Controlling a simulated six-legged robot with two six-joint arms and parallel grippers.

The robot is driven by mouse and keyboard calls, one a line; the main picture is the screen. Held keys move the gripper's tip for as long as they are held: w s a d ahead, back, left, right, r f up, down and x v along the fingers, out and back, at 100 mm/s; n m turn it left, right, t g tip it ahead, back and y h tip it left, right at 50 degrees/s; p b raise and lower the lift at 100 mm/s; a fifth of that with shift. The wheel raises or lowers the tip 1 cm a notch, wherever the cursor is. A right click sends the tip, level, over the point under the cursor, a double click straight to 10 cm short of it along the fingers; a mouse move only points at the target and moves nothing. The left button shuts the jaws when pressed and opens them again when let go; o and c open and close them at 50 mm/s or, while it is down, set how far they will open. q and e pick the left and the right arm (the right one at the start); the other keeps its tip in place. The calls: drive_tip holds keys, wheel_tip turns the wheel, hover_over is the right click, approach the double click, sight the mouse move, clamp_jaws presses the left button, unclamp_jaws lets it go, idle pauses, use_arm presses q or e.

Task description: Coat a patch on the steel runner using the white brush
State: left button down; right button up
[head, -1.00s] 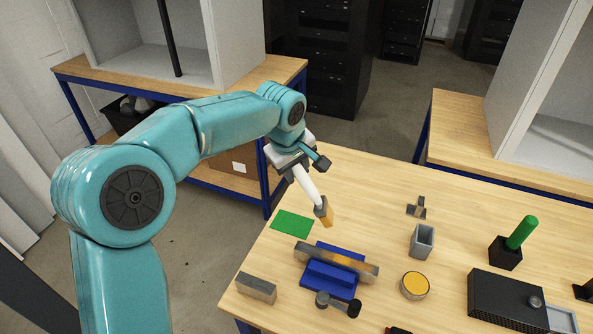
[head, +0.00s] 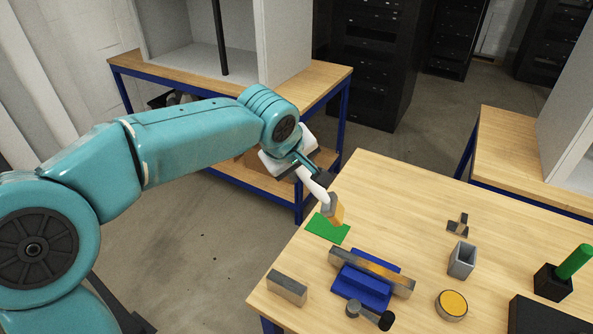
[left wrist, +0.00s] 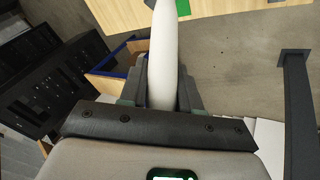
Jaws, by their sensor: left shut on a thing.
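The white brush (head: 318,190) has a white handle, a grey ferrule and amber bristles pointing down. My left gripper (head: 305,173) is shut on its handle; the left wrist view shows the white handle (left wrist: 164,50) between both fingers. The bristles are in front of the far right part of the green mat, apparently above the table. The steel runner (head: 338,257) is a long grey bar lying across a blue holder (head: 362,288), nearer than the brush. An amber stretch shows along its middle and right. A round tin with amber contents (head: 453,303) stands to its right. My right gripper is out of view.
The green mat (head: 322,227) lies at the table's left edge. A grey block (head: 287,287), a dark dumbbell-shaped tool (head: 370,314), an open grey box (head: 462,259) and a green-handled thing in a black holder (head: 572,262) stand around. The table's far part is clear.

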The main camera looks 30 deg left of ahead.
use_arm(q)
wheel_tip(320, 180, down, 5)
drive_tip(key=b, duration=0.3)
drive_tip(key=shift+d, duration=0.1)
idle(0.3)
drive_tip(key=shift+w+m, duration=0.1)
drive_tip(key=shift+m, duration=0.2)
